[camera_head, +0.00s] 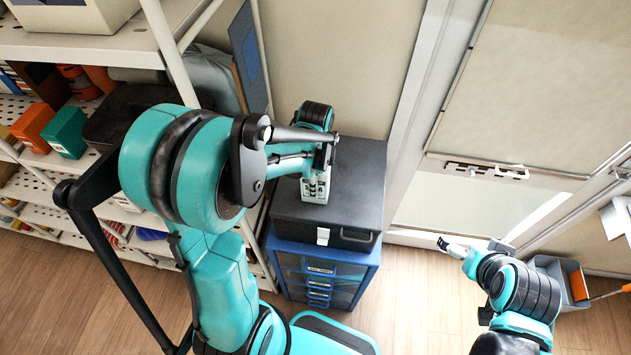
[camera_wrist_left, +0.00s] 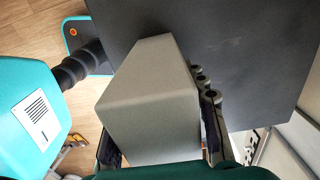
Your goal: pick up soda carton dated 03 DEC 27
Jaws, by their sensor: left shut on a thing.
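A plain grey-green carton (camera_wrist_left: 150,105) fills the middle of the left wrist view, with the dark fingers of my left gripper (camera_wrist_left: 162,148) on both sides of it. My left gripper is shut on this carton. In the head view, my left gripper (camera_head: 318,170) is over the black case, and the pale carton (camera_head: 315,190) with small dark marks shows below it. I cannot tell if the carton touches the case top. No date is readable. My right gripper (camera_head: 452,248) is at the lower right, away from the carton; its fingers are too small to judge.
The black case (camera_head: 355,175) sits on a blue drawer cabinet (camera_head: 322,272). White shelving (camera_head: 95,45) at left holds an orange box (camera_head: 33,125) and a green box (camera_head: 68,132). A wall and door frame stand behind. Wooden floor is clear between.

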